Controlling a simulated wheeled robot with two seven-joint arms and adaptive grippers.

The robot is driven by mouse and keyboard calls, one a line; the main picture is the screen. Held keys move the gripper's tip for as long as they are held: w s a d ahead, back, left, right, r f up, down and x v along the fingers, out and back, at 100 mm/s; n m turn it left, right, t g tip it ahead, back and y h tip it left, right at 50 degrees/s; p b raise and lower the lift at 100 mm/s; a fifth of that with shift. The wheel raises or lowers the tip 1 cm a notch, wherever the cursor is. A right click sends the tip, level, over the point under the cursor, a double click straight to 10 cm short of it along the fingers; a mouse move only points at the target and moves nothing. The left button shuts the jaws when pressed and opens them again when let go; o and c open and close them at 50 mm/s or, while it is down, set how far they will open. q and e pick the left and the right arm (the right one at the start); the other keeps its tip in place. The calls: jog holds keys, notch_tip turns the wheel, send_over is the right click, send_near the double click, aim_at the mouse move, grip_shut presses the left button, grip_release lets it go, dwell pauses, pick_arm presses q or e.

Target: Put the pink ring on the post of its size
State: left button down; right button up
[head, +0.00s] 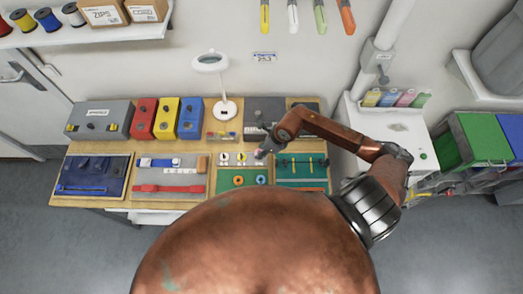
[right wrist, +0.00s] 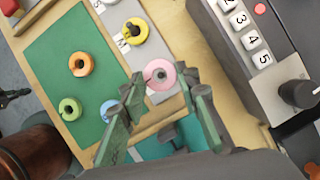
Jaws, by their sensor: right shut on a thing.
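My right gripper (right wrist: 162,92) is shut on the pink ring (right wrist: 159,75), which sits between its green fingertips over the end of the grey strip (right wrist: 163,95). Something dark shows in the ring's hole; I cannot tell whether the ring is around a post or above one. A yellow ring (right wrist: 135,31) is on the strip beside a label M. In the head view my right gripper (head: 264,151) is over the back right of the ring board (head: 222,184). My left gripper is not in view.
An orange ring (right wrist: 82,64), a green ring (right wrist: 69,108) and a blue ring (right wrist: 108,110) lie on the board's green area. A grey box with number keys (right wrist: 251,40) stands close to the gripper. A magnifier lamp (head: 224,108) stands behind.

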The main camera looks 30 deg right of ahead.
jog(key=shift+f+b, duration=0.35)
jog(key=shift+f, duration=0.05)
dwell(0.4)
jog(key=o, duration=0.8)
jog(key=o, duration=0.4)
jog(key=shift+c, duration=0.2)
jog(key=shift+r, duration=0.15)
jog(key=shift+r+p, duration=2.1)
jog(key=shift+r, duration=1.25)
